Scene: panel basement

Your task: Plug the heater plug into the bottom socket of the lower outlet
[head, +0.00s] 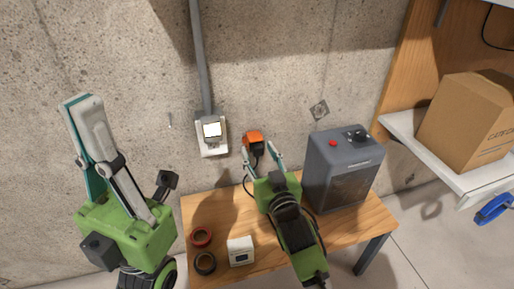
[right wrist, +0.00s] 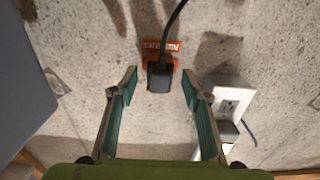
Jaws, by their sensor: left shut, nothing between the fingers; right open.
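The heater plug (head: 257,148) is black, with a black cable. It sits at an orange holder (head: 252,137) on the wall; the plug (right wrist: 160,78) and holder (right wrist: 173,45) also show in the right wrist view. My right gripper (head: 259,152) is open, its fingers either side of the plug with gaps. The white outlet (head: 203,150) is on the wall to the left, under a conduit. A bright white device covers its upper part; a socket face (right wrist: 228,105) shows uncovered in the right wrist view. My left gripper (head: 80,100) is shut and empty, raised at left.
The grey heater (head: 340,170) stands on the wooden table (head: 345,235), right of my right gripper. A shelf with a carton (head: 470,120) is at right.

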